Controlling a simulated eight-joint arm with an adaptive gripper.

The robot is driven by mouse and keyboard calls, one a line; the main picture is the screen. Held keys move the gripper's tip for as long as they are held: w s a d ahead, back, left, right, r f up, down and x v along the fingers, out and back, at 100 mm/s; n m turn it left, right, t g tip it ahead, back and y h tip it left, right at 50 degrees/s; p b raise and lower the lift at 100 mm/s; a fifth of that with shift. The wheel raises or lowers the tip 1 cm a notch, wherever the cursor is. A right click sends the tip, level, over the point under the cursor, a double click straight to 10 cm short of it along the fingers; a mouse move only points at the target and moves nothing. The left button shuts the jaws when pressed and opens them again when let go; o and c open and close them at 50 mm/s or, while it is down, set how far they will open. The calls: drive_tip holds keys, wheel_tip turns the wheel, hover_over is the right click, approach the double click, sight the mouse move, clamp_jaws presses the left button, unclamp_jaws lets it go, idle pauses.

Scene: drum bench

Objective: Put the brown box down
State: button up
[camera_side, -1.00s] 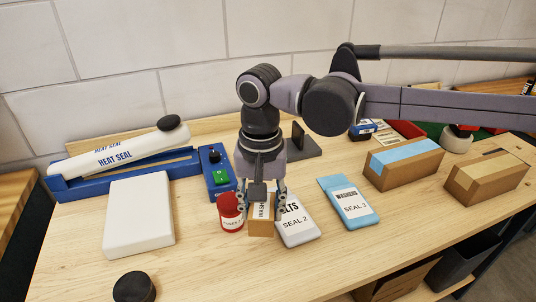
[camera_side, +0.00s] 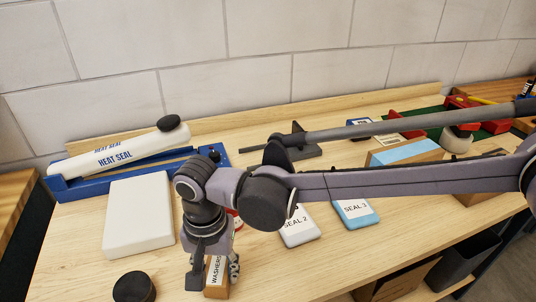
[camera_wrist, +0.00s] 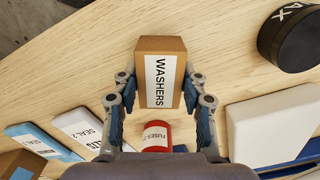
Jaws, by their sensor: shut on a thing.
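The brown box (camera_wrist: 175,44), with a white WASHERS label, is between the fingers of my gripper (camera_wrist: 160,92) in the wrist view. The fingers are shut on its two sides. In the side view the box (camera_side: 217,279) shows below my gripper (camera_side: 212,268), near the table's front edge, with its label facing the camera. Part of it is hidden by the fingers. I cannot tell whether its base touches the wooden table.
A red tin (camera_wrist: 157,136) stands close behind the box. A white block (camera_side: 138,214) and a black round thing (camera_side: 134,287) lie to the left. Bare table (camera_side: 330,262) is at the front right.

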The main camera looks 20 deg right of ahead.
drive_tip(key=shift+f, duration=0.35)
drive_tip(key=o, duration=1.2)
drive_tip(key=shift+f, duration=0.1)
